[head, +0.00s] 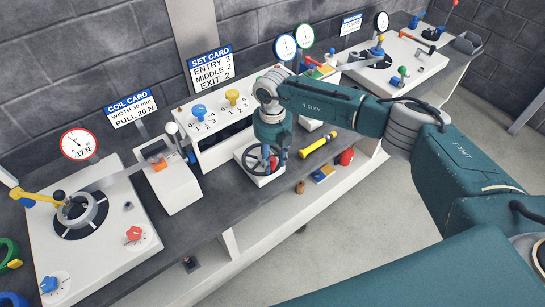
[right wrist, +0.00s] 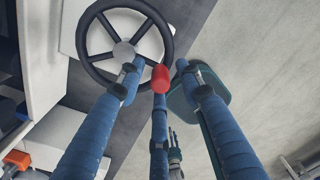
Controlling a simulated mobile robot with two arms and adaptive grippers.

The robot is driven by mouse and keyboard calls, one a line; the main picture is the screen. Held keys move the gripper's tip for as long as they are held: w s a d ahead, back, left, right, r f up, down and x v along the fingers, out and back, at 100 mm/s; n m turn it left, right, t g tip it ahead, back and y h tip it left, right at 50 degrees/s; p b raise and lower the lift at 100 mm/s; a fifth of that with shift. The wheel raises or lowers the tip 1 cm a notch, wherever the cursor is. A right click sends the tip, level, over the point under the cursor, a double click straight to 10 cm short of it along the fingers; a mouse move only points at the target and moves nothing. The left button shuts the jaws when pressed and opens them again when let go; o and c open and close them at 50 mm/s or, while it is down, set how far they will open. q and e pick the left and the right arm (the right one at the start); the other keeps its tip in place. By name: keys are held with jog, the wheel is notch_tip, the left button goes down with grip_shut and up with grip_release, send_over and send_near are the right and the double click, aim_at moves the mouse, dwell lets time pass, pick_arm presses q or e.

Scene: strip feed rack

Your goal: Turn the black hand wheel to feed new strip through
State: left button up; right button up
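The black hand wheel (head: 240,154) lies flat on a white block at the bench front. In the right wrist view the wheel (right wrist: 92,24) shows its spokes, a grey hub and a red knob (right wrist: 160,78) on its rim. My right gripper (head: 272,152) points down over the wheel. In the right wrist view its blue fingers (right wrist: 157,72) are spread around the red knob, with gaps visible at the left and right fingers. Whether the middle finger touches the knob I cannot tell. A bit of red shows between the fingers in the head view. My left gripper is not in view.
The set card (head: 210,68) stands behind a white rack with blue and yellow knobs (head: 233,97). A yellow-and-black tool (head: 318,145) lies right of the wheel. At left are the coil card (head: 130,108), a dial (head: 78,144) and a yellow lever (head: 38,195). The floor in front is clear.

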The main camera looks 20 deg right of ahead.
jog(key=shift+f, duration=0.15)
grip_shut()
